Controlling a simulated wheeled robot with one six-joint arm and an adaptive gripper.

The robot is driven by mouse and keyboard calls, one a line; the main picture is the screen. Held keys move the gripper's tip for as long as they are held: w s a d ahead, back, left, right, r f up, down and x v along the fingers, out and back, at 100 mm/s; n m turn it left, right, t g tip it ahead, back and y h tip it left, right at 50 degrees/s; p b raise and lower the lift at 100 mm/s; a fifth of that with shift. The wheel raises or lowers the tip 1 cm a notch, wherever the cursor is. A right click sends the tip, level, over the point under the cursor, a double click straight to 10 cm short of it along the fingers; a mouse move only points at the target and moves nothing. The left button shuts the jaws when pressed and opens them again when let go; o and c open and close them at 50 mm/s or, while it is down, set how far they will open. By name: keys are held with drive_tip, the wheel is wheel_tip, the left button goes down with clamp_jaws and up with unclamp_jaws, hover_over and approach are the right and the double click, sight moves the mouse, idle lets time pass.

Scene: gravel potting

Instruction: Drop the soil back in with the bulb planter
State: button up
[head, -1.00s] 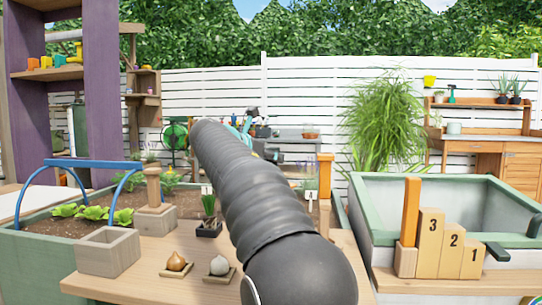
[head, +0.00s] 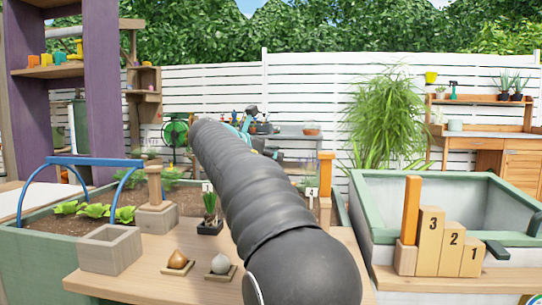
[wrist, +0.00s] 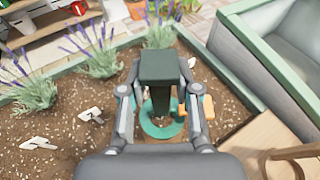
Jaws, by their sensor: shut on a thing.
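My gripper (wrist: 157,92) is shut on the dark green handle of the bulb planter (wrist: 160,66) in the wrist view. The handle stands between the two fingers, over the brown soil of the raised bed (wrist: 65,110). A teal ring (wrist: 162,130) shows below the handle, and an orange piece (wrist: 206,106) shows at its right. I cannot tell whether the planter touches the soil or whether it holds any. In the head view my arm hides much of the bed (head: 85,219).
A grey basin (wrist: 270,45) with a green rim lies at right.

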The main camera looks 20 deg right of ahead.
drive_tip(key=shift+f+b, duration=0.65)
drive_tip(key=shift+f, duration=0.55)
idle(0.5)
drive_tip(key=shift+f, duration=1.95)
idle(0.4)
drive_tip(key=o, duration=1.2)
drive_tip(key=shift+c, duration=0.2)
drive_tip(key=v, duration=1.2)
